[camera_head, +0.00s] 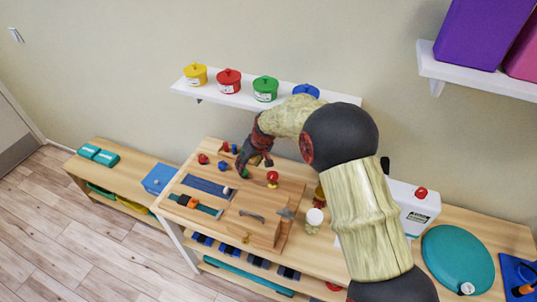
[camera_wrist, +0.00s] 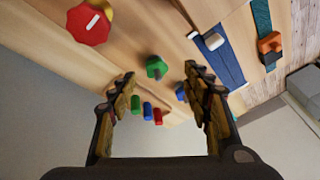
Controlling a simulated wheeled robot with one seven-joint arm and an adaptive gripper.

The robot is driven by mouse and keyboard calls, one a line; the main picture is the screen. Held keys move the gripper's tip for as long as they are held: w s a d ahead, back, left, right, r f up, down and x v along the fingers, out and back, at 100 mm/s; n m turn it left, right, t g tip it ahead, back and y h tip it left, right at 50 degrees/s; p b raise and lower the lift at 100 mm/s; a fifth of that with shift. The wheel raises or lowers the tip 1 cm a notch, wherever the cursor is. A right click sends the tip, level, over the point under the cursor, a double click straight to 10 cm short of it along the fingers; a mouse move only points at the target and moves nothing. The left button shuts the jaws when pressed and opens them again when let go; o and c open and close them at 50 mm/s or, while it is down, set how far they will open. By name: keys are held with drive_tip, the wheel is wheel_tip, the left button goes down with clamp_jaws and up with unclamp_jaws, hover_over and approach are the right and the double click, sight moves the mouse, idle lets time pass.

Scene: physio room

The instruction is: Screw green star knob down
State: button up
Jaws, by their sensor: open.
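The green star knob (camera_wrist: 156,67) stands on the wooden board (camera_wrist: 140,40) in the wrist view, between and beyond my open fingertips. In the head view the green knob (camera_head: 244,172) shows just below my gripper (camera_head: 258,158), partly hidden by it. My gripper (camera_wrist: 160,78) is open with nothing between its fingers. I see no contact with the knob. How far the knob is screwed down cannot be told.
Near the knob are a red knob (camera_wrist: 88,24), a blue knob (camera_wrist: 181,92) and small coloured pegs (camera_wrist: 147,110). A blue strap (camera_wrist: 222,58) and an orange piece (camera_wrist: 270,43) lie to the right. A shelf (camera_head: 222,98) with lidded pots hangs behind.

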drive_tip(key=s+d+r+m+h+b, duration=0.1)
drive_tip(key=d+r+m+h+b, duration=0.2)
drive_tip(key=m, duration=0.7)
drive_tip(key=s+d+r+m+g+h+b, duration=0.1)
drive_tip(key=d+r+m+h+b, duration=0.3)
drive_tip(key=m, duration=0.6)
drive_tip(key=shift+s+d+r+h+b, duration=0.25)
drive_tip(key=shift+d+r+h+b, duration=0.05)
drive_tip(key=shift+r+b, duration=0.45)
drive_tip(key=shift+r, duration=0.1)
